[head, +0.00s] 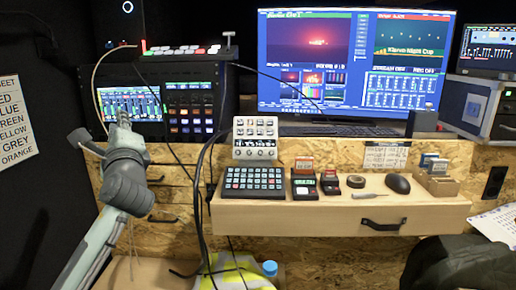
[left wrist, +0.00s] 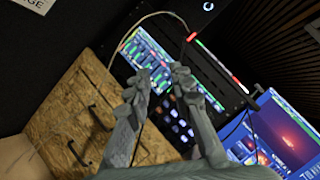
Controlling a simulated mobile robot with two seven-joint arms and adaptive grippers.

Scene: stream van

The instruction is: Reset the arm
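My left arm comes in from the lower left in the head view and points up. Its gripper (head: 122,120) is in front of the left rack, near the lit mixer screen (head: 131,104). In the left wrist view my left gripper (left wrist: 161,79) shows two grey fingers apart, with nothing between them. The mixer screen (left wrist: 147,57) lies behind the fingers there. I cannot tell the gap between fingertips and rack. My right gripper is in neither view.
A large monitor (head: 355,63) stands behind. Black cables (head: 203,190) hang right of my left arm. A cream cable (head: 100,72) loops beside the rack.

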